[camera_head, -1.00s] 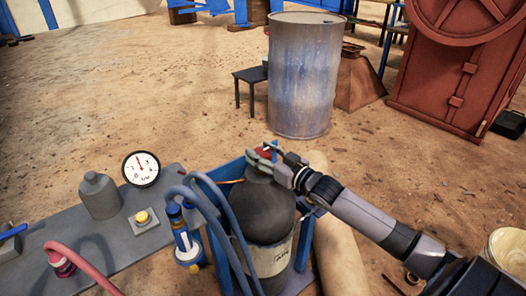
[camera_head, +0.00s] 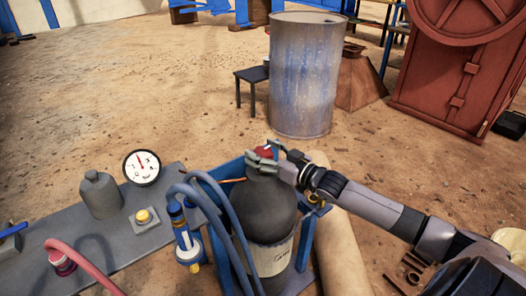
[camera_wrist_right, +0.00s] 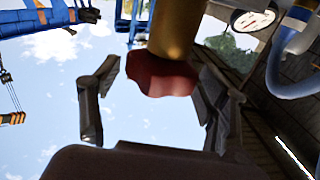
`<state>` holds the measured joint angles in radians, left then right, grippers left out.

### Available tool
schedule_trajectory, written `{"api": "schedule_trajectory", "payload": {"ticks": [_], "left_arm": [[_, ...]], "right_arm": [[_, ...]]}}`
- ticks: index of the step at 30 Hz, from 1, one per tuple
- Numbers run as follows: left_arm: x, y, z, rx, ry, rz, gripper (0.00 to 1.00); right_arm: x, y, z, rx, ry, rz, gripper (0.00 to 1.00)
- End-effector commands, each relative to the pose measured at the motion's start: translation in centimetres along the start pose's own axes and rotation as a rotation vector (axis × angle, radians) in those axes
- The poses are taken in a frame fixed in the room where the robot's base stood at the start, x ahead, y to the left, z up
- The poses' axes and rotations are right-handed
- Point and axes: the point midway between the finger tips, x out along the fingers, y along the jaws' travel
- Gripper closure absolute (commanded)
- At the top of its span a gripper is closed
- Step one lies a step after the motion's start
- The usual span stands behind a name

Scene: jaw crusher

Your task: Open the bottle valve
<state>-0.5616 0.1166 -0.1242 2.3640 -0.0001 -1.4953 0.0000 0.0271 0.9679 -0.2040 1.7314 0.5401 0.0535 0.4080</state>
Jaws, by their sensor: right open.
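A dark grey gas bottle (camera_head: 264,212) with a light label band stands upright in a blue frame (camera_head: 306,240). The red valve knob (camera_head: 266,152) is at its top, partly hidden by my right gripper (camera_head: 264,160). In the right wrist view the red knob (camera_wrist_right: 161,77) sits on a brass stem (camera_wrist_right: 178,30), between the two spread fingers of my right gripper (camera_wrist_right: 158,95). Gaps show between the knob and both fingers, so the gripper is open around it. My left gripper is not in view.
Left of the bottle, a grey bench (camera_head: 160,250) carries a pressure gauge (camera_head: 141,167), a small grey bottle (camera_head: 100,195) and a yellow button (camera_head: 143,216). Blue hoses (camera_head: 215,225) run close beside the gas bottle. A blue-grey drum (camera_head: 303,80) stands behind on open sandy ground.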

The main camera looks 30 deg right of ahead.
Motion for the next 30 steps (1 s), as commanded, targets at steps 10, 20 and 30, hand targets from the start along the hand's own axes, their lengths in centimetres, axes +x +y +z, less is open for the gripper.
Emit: {"api": "schedule_trajectory", "payload": {"ticks": [10, 20, 30], "left_arm": [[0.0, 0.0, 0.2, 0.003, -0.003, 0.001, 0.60], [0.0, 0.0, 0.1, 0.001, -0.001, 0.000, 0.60], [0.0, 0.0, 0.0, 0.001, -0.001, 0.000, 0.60]], "right_arm": [[-0.4, 0.1, 0.1, 0.001, -0.002, 0.001, 0.31], [-4.5, 0.0, 0.3, 0.003, -0.006, 0.001, 0.31], [-9.2, 0.0, 0.2, 0.001, -0.006, 0.000, 0.31]]}}
